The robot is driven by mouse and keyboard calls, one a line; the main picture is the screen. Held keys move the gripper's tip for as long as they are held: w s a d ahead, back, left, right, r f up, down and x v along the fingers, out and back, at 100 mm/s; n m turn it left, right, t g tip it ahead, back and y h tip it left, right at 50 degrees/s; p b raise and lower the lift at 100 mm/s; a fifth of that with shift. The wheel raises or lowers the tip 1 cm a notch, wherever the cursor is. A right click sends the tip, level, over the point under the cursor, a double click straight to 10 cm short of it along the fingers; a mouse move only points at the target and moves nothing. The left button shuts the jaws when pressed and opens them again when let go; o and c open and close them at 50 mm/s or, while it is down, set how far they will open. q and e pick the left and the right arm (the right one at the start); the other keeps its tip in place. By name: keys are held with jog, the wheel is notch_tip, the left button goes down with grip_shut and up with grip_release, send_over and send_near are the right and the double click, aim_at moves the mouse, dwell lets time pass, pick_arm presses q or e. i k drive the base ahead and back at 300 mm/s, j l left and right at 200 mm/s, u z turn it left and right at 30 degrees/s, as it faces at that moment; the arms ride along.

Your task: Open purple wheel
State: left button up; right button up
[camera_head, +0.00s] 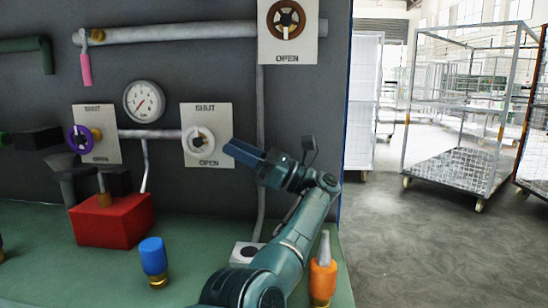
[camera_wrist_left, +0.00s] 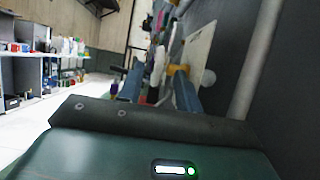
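The purple wheel (camera_head: 72,140) stands on a brass stem in front of a white plate (camera_head: 102,151) at the left of the head view. The plate reads SHUT at its top and OPEN at its bottom. My left gripper (camera_head: 232,149) points left, beside the white plate (camera_head: 222,122) of a white wheel (camera_head: 194,142), well to the right of the purple wheel. In the left wrist view its two blue fingers (camera_wrist_left: 157,84) are apart, with nothing seen held between them. A small purple patch beyond the fingers is too small to identify. My right gripper is not seen.
A gauge (camera_head: 144,101) sits between the two plates. A pipe (camera_head: 150,133) runs below it. A red block (camera_head: 112,220), a blue-capped part (camera_head: 153,258) and an orange part (camera_head: 323,275) stand on the green bench. A dark fitting (camera_head: 35,139) lies left of the purple wheel.

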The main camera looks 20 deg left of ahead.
aim_at(80, 139)
jog(key=k+j, duration=0.1)
jog(key=k, duration=0.4)
jog(key=k+j, duration=0.15)
jog(key=k, duration=0.35)
